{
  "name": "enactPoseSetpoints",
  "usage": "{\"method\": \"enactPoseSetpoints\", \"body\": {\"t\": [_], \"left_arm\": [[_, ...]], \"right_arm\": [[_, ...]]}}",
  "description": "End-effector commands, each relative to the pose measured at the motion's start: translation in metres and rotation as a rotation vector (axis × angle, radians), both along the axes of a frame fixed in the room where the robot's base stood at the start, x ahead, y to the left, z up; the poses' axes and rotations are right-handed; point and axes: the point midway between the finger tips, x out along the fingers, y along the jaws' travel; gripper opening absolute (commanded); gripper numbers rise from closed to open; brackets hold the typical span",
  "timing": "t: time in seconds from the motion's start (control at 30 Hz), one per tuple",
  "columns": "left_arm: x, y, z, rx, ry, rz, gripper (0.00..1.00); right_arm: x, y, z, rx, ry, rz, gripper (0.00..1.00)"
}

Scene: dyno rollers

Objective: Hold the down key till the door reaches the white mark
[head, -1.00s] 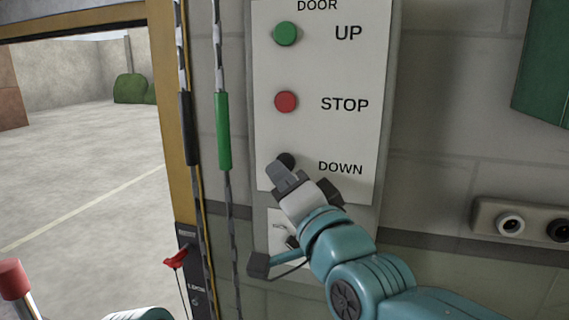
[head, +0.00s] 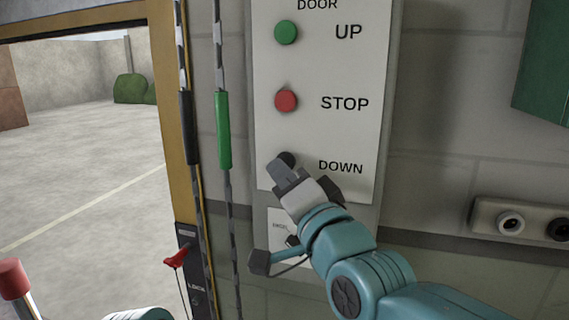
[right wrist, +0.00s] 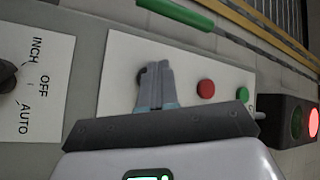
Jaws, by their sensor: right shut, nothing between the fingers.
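The white door panel (head: 320,130) has a green UP key (head: 286,32), a red STOP key (head: 286,100) and a black DOWN key (head: 286,159). My right gripper (head: 279,172) is shut and empty, its fingertips at the DOWN key and partly covering it. In the right wrist view the closed fingers (right wrist: 157,85) overlap the dark key (right wrist: 141,76); I cannot tell how far it is pressed. The doorway is open, with a dark edge (head: 75,22) across its top. I cannot make out the white mark. My left gripper is out of view.
A green-gripped cord (head: 223,130) and a dark-gripped one hang left of the panel. A red lever (head: 176,258) sits on the yellow door frame. A selector marked INCH, OFF, AUTO (right wrist: 8,76) is beside the panel. A signal lamp glows red (right wrist: 313,123).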

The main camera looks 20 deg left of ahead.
Motion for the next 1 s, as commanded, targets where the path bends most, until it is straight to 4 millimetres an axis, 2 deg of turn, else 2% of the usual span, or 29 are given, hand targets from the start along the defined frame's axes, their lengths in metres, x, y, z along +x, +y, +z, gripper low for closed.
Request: {"method": "enactPoseSetpoints", "body": {"t": [1.0], "left_arm": [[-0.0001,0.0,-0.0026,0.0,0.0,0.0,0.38]], "right_arm": [[0.0108,-0.0005,-0.0002,0.001,0.002,0.0,0.0]]}}
